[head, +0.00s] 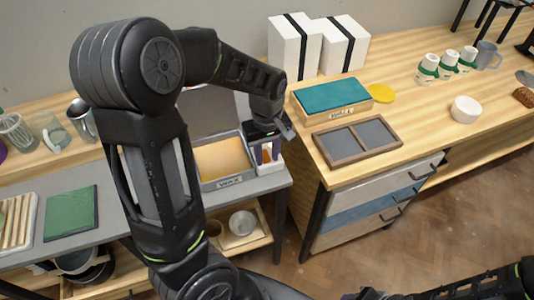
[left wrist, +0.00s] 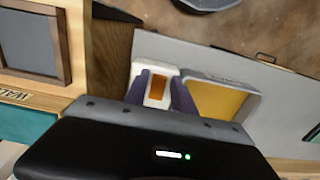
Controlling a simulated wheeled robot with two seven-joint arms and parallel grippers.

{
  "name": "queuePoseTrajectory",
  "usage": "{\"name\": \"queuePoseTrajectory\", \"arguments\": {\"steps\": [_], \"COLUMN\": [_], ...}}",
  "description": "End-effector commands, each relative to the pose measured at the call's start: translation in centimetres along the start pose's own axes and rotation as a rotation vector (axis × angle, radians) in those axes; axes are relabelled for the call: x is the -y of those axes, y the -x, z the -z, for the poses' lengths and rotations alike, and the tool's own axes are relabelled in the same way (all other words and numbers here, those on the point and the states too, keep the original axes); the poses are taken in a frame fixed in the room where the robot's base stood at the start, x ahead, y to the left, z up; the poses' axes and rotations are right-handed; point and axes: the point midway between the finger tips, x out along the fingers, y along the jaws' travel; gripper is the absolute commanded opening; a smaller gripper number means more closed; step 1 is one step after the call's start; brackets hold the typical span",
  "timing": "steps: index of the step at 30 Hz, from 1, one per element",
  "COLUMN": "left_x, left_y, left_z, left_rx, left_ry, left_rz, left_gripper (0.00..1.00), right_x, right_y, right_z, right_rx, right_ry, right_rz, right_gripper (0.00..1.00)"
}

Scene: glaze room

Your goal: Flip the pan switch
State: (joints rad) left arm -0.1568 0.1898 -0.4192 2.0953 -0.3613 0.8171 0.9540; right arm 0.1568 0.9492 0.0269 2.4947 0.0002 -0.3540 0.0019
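The pan switch (left wrist: 157,88) shows in the left wrist view as an orange-brown rocker in a white housing. In the head view the switch (head: 266,156) is partly hidden by my left gripper, at the right end of the grey counter beside the wax pan (head: 207,184). My left gripper (left wrist: 160,95) has its purple fingers apart, one on each side of the switch, with nothing held. Whether the fingers touch the switch I cannot tell. In the head view the left gripper (head: 266,152) points down at it. My right gripper (head: 366,294) barely shows at the bottom edge.
A divided wooden tray (head: 356,142) and a teal-topped box (head: 331,97) stand on the wooden counter to the right. White boxes (head: 292,47) stand behind. A green mat (head: 70,213) lies at the left. A gap with floor (head: 290,240) separates the two counters.

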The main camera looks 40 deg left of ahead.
Motion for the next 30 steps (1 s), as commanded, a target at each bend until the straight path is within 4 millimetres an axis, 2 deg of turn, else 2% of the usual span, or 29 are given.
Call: {"name": "queuePoseTrajectory", "arguments": {"steps": [8, 20, 30], "left_x": [0.01, 0.00, 0.03], "left_y": [-0.26, -0.22, -0.14], "left_z": [0.01, 0.02, 0.12], "left_rx": [0.000, -0.001, 0.007], "left_ry": [0.000, -0.001, 0.001], "left_rz": [0.000, 0.000, 0.001], "left_gripper": [0.31, 0.00, 0.00], "right_x": [0.00, 0.00, 0.04], "right_y": [0.00, 0.00, 0.11], "right_z": [-0.01, -0.01, -0.01], "right_rx": [0.000, 0.000, 0.000], "right_ry": [0.000, 0.000, 0.000], "right_rz": [0.000, 0.000, 0.000], "right_gripper": [0.36, 0.36, 0.36]}}
